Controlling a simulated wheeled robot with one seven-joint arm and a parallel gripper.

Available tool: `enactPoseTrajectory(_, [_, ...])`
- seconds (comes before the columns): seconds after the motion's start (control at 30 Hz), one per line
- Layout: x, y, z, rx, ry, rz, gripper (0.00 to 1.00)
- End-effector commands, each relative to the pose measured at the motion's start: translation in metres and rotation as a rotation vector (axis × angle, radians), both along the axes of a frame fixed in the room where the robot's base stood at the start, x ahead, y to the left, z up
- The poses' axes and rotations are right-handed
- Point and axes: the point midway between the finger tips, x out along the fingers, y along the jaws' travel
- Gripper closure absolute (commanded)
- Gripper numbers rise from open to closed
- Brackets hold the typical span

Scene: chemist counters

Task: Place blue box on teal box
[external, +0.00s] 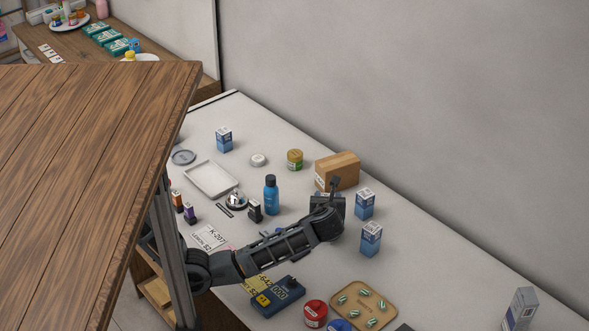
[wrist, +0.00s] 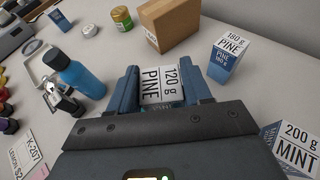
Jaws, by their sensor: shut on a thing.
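My gripper (wrist: 161,76) is shut on a small box (wrist: 160,84) with a white top labelled 120 g PINE. Its fingers cover the box's sides, and a thin teal-blue strip shows at its near edge. In the external view my gripper (external: 328,203) is low over the white counter, and the held box is hidden there. A blue-and-white 180 g PINE box (wrist: 230,58) stands to its right, also in the external view (external: 365,205). A blue-and-white 200 g MINT box (wrist: 293,148) stands nearer. Flat teal boxes (external: 108,35) lie on the far wooden counter.
A brown carton (external: 338,170) stands just beyond my gripper. A blue bottle (external: 271,195) stands to the left, with a white tray (external: 211,180) beyond it. A green-and-yellow jar (external: 295,159) and another blue-and-white box (external: 224,139) stand farther back. A wooden tray (external: 364,305) lies in front.

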Motion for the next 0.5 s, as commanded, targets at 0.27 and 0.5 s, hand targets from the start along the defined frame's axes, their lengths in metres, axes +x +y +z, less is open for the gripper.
enactPoseTrajectory(0.27, [-0.0002, -0.0002, -0.0014, -0.001, 0.0, 0.0, 0.85])
enactPoseTrajectory(0.5, [-0.0001, -0.0001, -0.0032, -0.001, 0.0, 0.0, 0.4])
